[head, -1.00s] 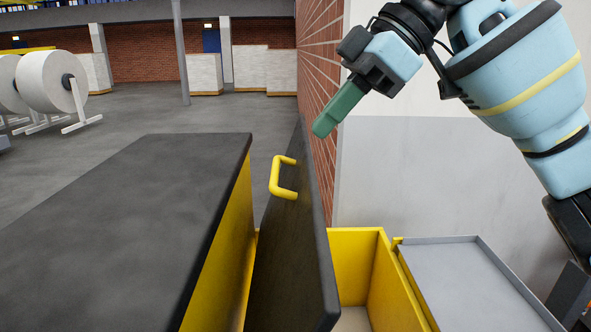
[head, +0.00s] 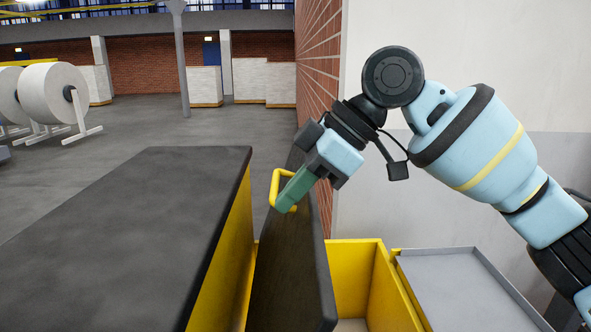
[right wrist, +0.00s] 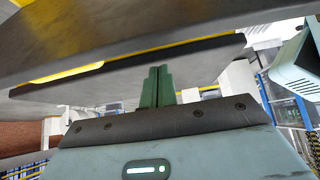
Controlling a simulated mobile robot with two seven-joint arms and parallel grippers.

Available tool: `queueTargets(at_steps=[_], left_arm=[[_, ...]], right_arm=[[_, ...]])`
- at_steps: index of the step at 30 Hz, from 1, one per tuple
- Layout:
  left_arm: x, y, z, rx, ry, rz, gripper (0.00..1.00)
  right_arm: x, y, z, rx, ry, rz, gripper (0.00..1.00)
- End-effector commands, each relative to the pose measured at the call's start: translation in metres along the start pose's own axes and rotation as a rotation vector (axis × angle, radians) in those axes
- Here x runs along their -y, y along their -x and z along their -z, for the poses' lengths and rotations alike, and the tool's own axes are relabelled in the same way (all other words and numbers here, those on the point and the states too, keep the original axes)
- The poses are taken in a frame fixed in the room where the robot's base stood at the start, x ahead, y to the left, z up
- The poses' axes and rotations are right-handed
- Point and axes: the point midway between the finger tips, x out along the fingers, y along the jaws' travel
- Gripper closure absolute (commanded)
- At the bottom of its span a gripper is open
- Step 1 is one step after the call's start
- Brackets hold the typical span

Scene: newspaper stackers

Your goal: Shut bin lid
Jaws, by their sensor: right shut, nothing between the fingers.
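The bin lid (head: 290,275) is a dark panel standing open, nearly upright, at the left side of the yellow bin (head: 375,285). A yellow handle (head: 276,184) sits near its far upper part. My right gripper (head: 284,206) is shut and empty, its green fingers overlapping the handle in the head view; I cannot tell whether they touch it or the lid. In the right wrist view the shut green fingers (right wrist: 157,88) show below a dark, yellow-edged slab. The bin's inside is open to view. My left gripper is not in view.
A dark-topped yellow cabinet (head: 130,225) stands close to the left of the lid. A grey tray (head: 470,285) lies to the right of the bin. A brick wall (head: 318,70) rises behind. Paper rolls (head: 55,95) stand far left, with open floor between.

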Motion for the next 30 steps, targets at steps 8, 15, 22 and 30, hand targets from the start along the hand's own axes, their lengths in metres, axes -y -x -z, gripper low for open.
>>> queueTargets(at_steps=[8, 15, 22, 30], left_arm=[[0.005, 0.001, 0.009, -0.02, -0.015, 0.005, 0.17], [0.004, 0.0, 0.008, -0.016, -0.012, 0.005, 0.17], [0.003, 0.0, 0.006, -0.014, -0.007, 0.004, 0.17], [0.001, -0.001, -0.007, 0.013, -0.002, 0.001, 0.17]], right_arm=[[0.002, 0.01, -0.02, -0.001, 0.004, -0.002, 1.0], [0.001, 0.009, -0.021, -0.001, 0.004, 0.0, 1.0], [0.0, 0.009, -0.022, -0.005, 0.003, 0.0, 1.0], [-0.012, 0.003, -0.028, -0.059, -0.003, 0.005, 1.0]])
